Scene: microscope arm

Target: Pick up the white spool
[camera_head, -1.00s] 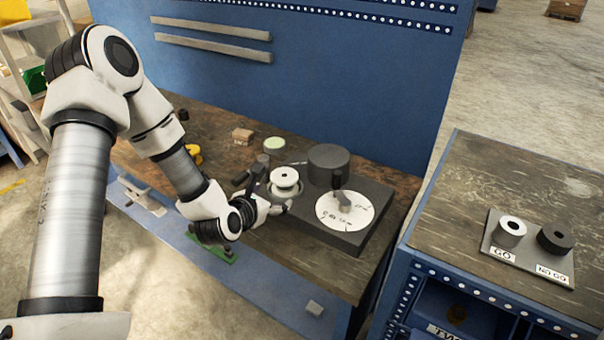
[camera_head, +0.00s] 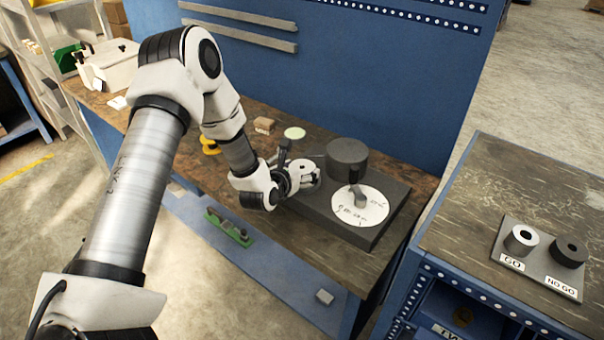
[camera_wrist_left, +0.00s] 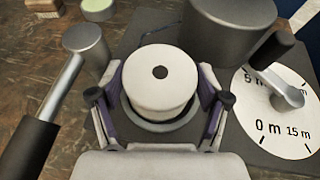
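The white spool (camera_wrist_left: 160,82) has a dark centre hole and sits upright on a round grey seat (camera_wrist_left: 190,120) on a dark base. In the head view the spool (camera_head: 304,168) is partly covered by my gripper. My left gripper (camera_wrist_left: 160,75) has one finger on each side of the spool, very close to its sides. The fingers are spread, and I cannot tell for certain whether they touch it. In the head view my left gripper (camera_head: 308,180) is low over the left end of the base. My right gripper is out of view.
A dark cylinder (camera_head: 347,156) and a white dial (camera_head: 360,207) with a crank stand right of the spool. A lever with a black grip (camera_wrist_left: 40,125) rises close on the left. GO (camera_head: 521,239) and NO GO (camera_head: 569,250) rings sit on the right bench.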

